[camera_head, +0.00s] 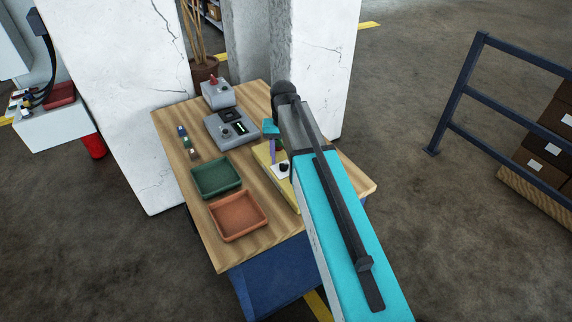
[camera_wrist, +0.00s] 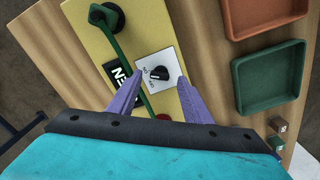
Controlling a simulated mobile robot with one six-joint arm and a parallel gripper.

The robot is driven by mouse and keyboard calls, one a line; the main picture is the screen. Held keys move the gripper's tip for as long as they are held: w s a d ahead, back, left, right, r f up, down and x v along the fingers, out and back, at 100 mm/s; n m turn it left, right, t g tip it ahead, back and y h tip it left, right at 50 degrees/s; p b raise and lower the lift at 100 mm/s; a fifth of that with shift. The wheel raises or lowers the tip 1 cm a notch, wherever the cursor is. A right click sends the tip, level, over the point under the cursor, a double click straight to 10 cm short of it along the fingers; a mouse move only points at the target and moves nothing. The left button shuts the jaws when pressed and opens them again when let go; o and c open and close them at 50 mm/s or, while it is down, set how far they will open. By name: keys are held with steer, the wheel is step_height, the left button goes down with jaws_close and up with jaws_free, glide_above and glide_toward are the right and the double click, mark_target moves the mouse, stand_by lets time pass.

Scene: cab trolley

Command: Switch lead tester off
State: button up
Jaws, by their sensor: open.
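The lead tester appears to be the yellow box, seen in the wrist view (camera_wrist: 90,40) and, partly hidden by my arm, in the head view (camera_head: 262,158). It bears a white plate (camera_wrist: 151,58) with a black rotary knob (camera_wrist: 159,73); the plate's lettering is too small to read. Contact cannot be told.
The wooden table also holds a green tray (camera_head: 216,178), an orange tray (camera_head: 238,216), a grey device (camera_head: 232,130) and a grey box with a red top (camera_head: 217,93). Small coloured pieces (camera_head: 186,142) lie at its left. White pillars stand close behind; a blue railing (camera_head: 463,75) is at right.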

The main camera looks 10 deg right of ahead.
mark_target(284, 166)
steer(key=shift+f+b, duration=0.5)
steer(key=shift+f, duration=0.65)
steer(key=shift+c, duration=0.2)
steer(key=c, duration=1)
